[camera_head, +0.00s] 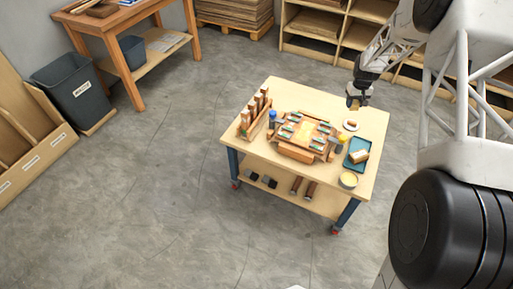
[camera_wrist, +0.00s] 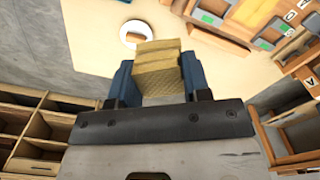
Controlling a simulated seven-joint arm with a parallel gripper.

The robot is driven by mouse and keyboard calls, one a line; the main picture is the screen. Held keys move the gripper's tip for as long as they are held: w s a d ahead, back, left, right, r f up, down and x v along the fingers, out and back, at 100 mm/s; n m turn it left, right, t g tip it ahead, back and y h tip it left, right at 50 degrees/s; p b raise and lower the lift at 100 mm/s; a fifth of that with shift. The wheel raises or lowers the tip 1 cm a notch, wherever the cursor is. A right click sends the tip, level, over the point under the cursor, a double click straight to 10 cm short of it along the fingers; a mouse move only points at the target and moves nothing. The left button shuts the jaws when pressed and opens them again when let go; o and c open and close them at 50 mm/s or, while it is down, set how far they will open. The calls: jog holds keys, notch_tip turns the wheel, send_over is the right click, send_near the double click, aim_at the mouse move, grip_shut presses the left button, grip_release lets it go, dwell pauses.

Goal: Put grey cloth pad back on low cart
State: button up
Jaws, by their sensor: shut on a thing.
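My gripper (camera_head: 357,101) hangs above the back right part of the low cart's top (camera_head: 376,124). In the wrist view its blue fingers (camera_wrist: 158,78) are shut on a yellowish-tan, ribbed, layered block (camera_wrist: 157,66), one finger on each side. Its colour is not grey, and I cannot tell whether it is the cloth pad. The held block appears apart from the cart top. A small white round dish (camera_head: 350,125) lies just in front of my gripper; it also shows in the wrist view (camera_wrist: 128,42).
A clamped wooden form (camera_head: 296,151) fills the cart's middle, with a tool rack (camera_head: 246,122) to its left. Shelves (camera_head: 300,46) stand behind.

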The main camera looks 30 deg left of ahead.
jog(key=s+d+r+m, duration=0.1)
jog(key=d+r+m, duration=0.15)
jog(key=d, duration=0.35)
jog(key=s+d+r+m, duration=0.1)
jog(key=d+r+m, duration=0.15)
jog(key=d, duration=0.25)
jog(key=s+a+f+n, duration=0.4)
jog(key=s+a+f, duration=0.3)
jog(key=s+a, duration=0.4)
jog(key=s+a+f+n, duration=0.4)
jog(key=s+a+f, duration=0.2)
jog(key=s+a, duration=0.6)
jog(key=s+a+f+n, duration=0.4)
jog(key=s+a+f, duration=0.3)
jog(key=s+a, duration=0.5)
jog(key=shift+a+f, duration=0.3)
jog(key=shift+a, duration=0.4)
jog(key=shift+w, duration=0.1)
jog(key=w+a, duration=0.3)
jog(key=w, duration=0.1)
jog(key=w+a+f, duration=0.1)
jog(key=w+a, duration=0.5)
jog(key=w, duration=0.1)
jog(key=shift+w+a+f, duration=0.25)
jog(key=shift+w, duration=0.05)
